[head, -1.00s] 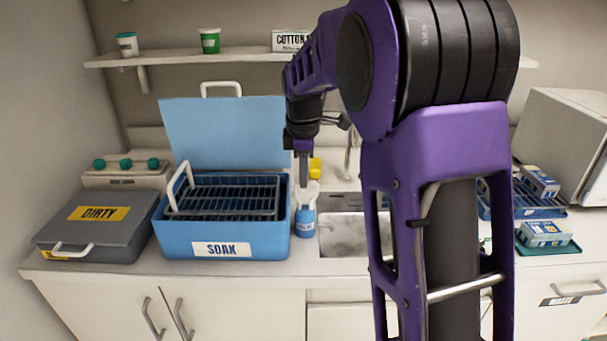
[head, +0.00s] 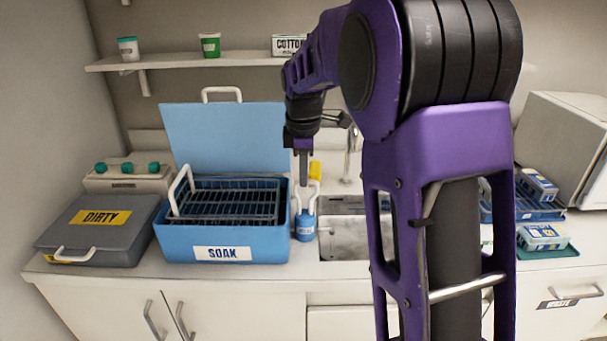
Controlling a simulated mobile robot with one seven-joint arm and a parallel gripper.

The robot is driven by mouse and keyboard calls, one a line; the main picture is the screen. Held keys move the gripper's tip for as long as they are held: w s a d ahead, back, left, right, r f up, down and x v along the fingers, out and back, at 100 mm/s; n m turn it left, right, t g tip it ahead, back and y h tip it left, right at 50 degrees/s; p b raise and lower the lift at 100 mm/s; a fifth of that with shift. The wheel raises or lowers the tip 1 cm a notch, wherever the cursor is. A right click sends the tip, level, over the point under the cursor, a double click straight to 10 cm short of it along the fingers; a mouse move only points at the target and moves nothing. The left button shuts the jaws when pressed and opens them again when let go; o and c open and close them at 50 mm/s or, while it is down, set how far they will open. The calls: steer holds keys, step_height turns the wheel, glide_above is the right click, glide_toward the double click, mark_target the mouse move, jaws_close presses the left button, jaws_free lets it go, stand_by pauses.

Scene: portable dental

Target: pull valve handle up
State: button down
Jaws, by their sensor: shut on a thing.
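My gripper (head: 304,183) hangs down at the front left of the sink, over a small blue bottle (head: 305,228) with a pale label. Pale curved parts show on both sides of the gripper's lower end, just above the bottle. I cannot tell whether they are fingers or the bottle's top. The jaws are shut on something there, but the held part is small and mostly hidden. A yellow piece (head: 315,170) shows just right of the gripper. I cannot make out a valve handle clearly. The pale faucet (head: 347,165) stands behind the sink, partly hidden by my arm.
An open blue SOAK box (head: 180,242) with a wire basket (head: 225,205) stands close left of the bottle. A grey DIRTY box (head: 92,232) is farther left. The metal sink (head: 345,240) lies to the right, partly behind my arm. A shelf (head: 180,62) runs above.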

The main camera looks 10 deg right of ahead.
steer(key=shift+w+r+p, duration=0.1)
steer(key=shift+r+p, duration=0.2)
steer(key=shift+r, duration=0.7)
steer(key=c, duration=0.9)
jaws_free()
steer(key=s+r+p, duration=0.1)
steer(key=r, duration=0.7)
steer(key=s+r+p, duration=0.1)
steer(key=s+r, duration=0.1)
steer(key=r, duration=0.7)
steer(key=shift+s+a, duration=0.3)
steer(key=shift+a, duration=0.05)
